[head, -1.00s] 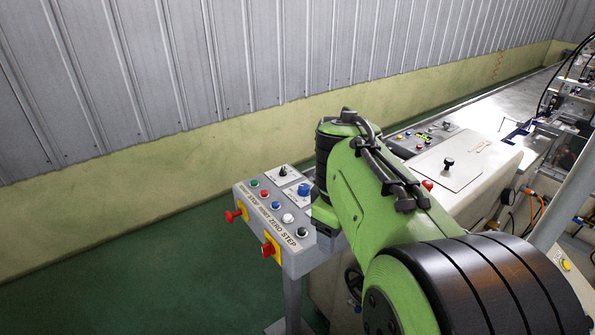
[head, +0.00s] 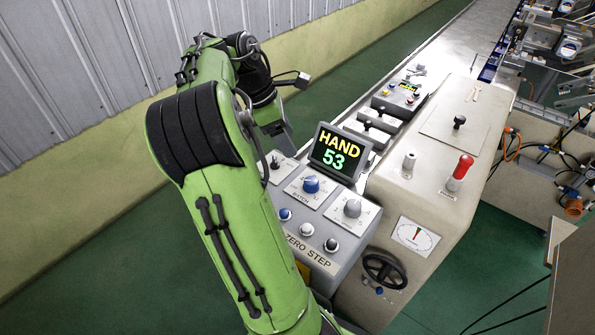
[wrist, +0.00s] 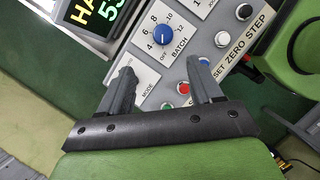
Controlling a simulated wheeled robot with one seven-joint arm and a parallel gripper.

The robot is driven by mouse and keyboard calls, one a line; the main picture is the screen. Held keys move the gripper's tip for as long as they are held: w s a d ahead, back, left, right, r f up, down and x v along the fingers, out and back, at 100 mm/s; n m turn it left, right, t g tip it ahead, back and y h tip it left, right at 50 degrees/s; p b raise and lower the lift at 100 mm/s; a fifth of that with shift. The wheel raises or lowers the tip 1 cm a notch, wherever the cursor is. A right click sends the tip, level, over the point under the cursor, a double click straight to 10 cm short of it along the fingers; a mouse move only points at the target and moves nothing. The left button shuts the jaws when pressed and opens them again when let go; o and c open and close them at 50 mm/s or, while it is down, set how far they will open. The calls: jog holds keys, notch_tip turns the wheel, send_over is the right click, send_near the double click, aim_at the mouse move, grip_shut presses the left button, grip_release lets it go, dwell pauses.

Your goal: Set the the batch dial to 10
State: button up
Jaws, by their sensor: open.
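The batch dial (head: 311,184) is a blue knob on a white plate lettered BATCH, on the sloping grey control panel. In the wrist view the dial (wrist: 163,34) has a scale around it with numbers such as 6, 8 and 12; I cannot tell its exact setting. My gripper (wrist: 163,70) is open and empty. Its two dark fingers point toward the panel, one on each side of the dial's line, with the dial beyond the tips and apart from them. In the head view, my arm hides part of the panel and the fingers are hard to make out.
A screen (head: 339,152) reading HAND 53 stands behind the dial. A grey knob (head: 352,208) is to its right and a black switch (head: 275,163) to its left. Several push buttons line the panel's front.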

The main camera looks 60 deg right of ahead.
aim_at(310, 180)
jog(key=b+x, duration=0.2)
jog(key=x, duration=0.2)
jog(key=b+x, duration=0.2)
jog(key=x, duration=0.3)
jog(key=b+x, duration=0.2)
jog(key=x, duration=0.3)
jog(key=shift+s+a+b, duration=0.1)
jog(key=shift+a+b, duration=0.25)
jog(key=shift+d+f, duration=0.15)
jog(key=shift+f, duration=0.2)
jog(key=shift+s+r, duration=0.1)
jog(key=c, duration=1.1)
jog(key=shift+o, duration=0.2)
